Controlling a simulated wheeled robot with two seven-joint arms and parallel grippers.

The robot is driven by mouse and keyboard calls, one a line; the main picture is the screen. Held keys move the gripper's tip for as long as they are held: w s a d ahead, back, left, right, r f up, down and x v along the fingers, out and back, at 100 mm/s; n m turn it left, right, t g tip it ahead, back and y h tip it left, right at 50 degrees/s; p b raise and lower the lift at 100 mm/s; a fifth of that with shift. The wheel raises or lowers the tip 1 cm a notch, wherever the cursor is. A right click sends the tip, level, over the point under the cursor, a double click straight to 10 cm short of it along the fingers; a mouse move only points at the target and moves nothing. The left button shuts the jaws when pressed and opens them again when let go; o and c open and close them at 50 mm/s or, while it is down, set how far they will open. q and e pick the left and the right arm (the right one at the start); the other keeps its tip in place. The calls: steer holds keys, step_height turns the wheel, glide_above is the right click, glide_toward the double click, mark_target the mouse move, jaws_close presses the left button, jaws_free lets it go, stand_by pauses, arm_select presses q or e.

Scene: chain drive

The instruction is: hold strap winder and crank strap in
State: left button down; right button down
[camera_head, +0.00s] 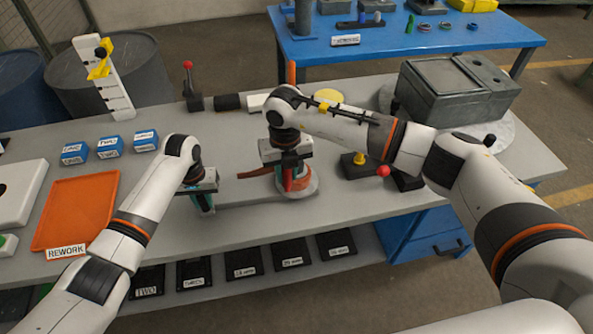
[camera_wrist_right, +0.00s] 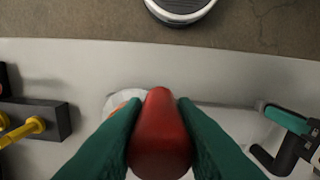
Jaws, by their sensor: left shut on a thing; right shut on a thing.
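The strap winder (camera_head: 312,190) stands near the front edge of the bench, with an orange-brown strap (camera_head: 253,173) running out to its left. Its red crank knob (camera_wrist_right: 160,135) fills the middle of the right wrist view. My right gripper (camera_head: 290,182) is over the winder, with its green fingers shut on the two sides of the red knob. My left gripper (camera_head: 203,203) is left of the winder, at the end of a grey bar (camera_head: 245,203) that reaches from it. It is shut on a dark part there, mostly hidden in the head view; the right wrist view shows a black handle (camera_wrist_right: 272,160).
A dark block (camera_head: 352,170) with yellow and red knobs sits right of the winder. A grey machine (camera_head: 460,88) stands at the back right. An orange tray (camera_head: 70,208) and small blue boxes (camera_head: 108,147) are at the left. A red-knobbed lever (camera_head: 188,80) stands behind.

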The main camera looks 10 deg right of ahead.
steer(key=w+a+m, duration=0.4)
steer(key=w+m, duration=0.2)
steer(key=m, duration=0.4)
steer(key=shift+w+m, duration=0.3)
steer(key=shift+w, duration=0.05)
steer(key=shift+a+r, duration=0.1)
steer(key=c, duration=1.2)
jaws_free()
steer(key=shift+s, duration=0.1)
steer(key=shift+o, duration=0.2)
step_height(320, 180, up, 12)
